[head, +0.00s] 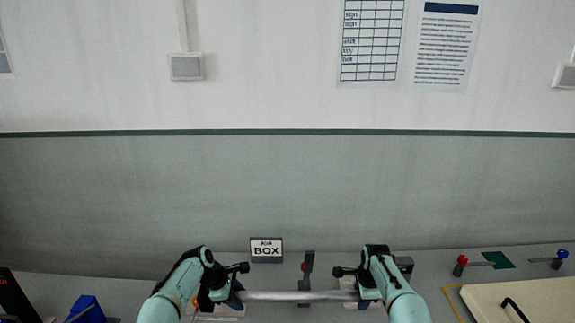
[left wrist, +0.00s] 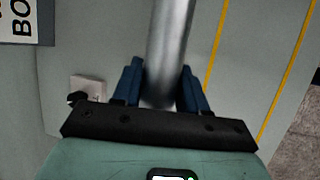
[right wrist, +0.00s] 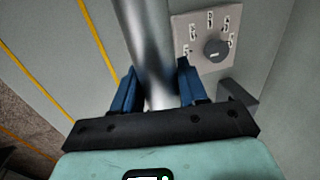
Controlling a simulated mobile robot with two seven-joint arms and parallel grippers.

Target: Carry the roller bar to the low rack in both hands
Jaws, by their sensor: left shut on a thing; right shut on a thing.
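The roller bar (head: 300,296) is a grey metal cylinder lying level across the bottom of the head view. My left gripper (head: 236,294) is shut on its left part, and my right gripper (head: 358,292) is shut on its right part. In the left wrist view the bar (left wrist: 170,45) runs between the blue fingers of the left gripper (left wrist: 159,92). In the right wrist view the bar (right wrist: 149,45) runs between the blue fingers of the right gripper (right wrist: 158,92). I cannot make out the low rack in any view.
A dark post (head: 307,270) stands behind the bar's middle. A blue bin (head: 87,309) is at lower left. A cream board (head: 525,300) and a red-knobbed lever (head: 460,265) are at right. A dial panel (right wrist: 205,40) shows in the right wrist view.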

